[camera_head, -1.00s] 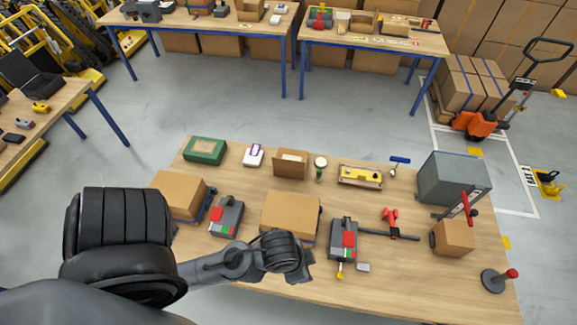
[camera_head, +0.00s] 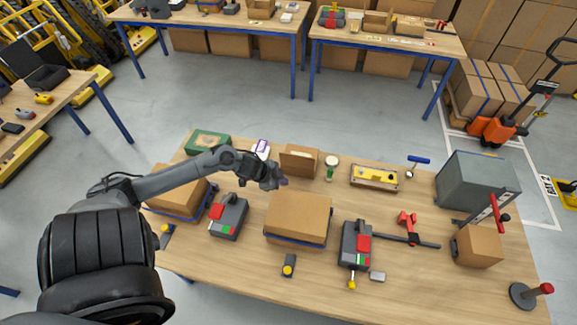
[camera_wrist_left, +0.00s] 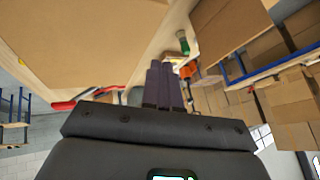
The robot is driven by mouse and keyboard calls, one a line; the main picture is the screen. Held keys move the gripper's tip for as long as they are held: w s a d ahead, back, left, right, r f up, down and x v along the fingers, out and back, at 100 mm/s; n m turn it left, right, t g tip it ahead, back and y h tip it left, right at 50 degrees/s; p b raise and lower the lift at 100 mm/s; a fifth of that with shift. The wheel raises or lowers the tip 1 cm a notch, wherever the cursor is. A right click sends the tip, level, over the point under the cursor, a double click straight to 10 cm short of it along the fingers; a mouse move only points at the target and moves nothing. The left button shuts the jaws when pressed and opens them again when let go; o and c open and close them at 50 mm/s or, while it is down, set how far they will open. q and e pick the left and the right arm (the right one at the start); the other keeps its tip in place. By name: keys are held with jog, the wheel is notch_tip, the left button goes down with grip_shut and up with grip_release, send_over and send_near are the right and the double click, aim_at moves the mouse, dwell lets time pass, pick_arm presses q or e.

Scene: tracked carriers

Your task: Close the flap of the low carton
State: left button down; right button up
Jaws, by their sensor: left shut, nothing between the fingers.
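The low carton (camera_head: 304,163) is a small brown box at the middle back of the table. Its flap (camera_head: 299,161) stands raised at the front, and pale contents show behind it. My left gripper (camera_head: 280,183) is just in front of and left of this carton, shut and empty. I cannot tell whether it touches the carton. In the left wrist view, the shut fingers (camera_wrist_left: 163,85) point along the table, with a cardboard face (camera_wrist_left: 225,22) at the upper right that looks like the low carton. My right gripper is not in view.
A larger closed carton (camera_head: 300,214) stands in front of the gripper. A green-handled stamp (camera_head: 331,168) is right of the low carton. A purple-and-white item (camera_head: 261,149) and a green box (camera_head: 208,141) are to its left.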

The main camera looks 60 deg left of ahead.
pick_arm(q)
jog(key=w+a+r+y+b, duration=0.1)
jog(key=w+a+r+b, duration=0.15)
jog(key=a, duration=0.25)
jog(key=b, duration=0.1)
send_over(297, 161)
jog(key=s+d, duration=0.1)
jog(key=d, duration=0.3)
notch_tip(297, 161, down, 7)
jog(key=shift+s+a+m+t, duration=0.2)
jog(key=shift+a+m+t, duration=0.05)
jog(key=shift+m+t, duration=0.05)
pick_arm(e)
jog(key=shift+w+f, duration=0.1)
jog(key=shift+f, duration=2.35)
pick_arm(q)
jog(key=shift+w+a+r, duration=0.1)
jog(key=shift+a, duration=0.05)
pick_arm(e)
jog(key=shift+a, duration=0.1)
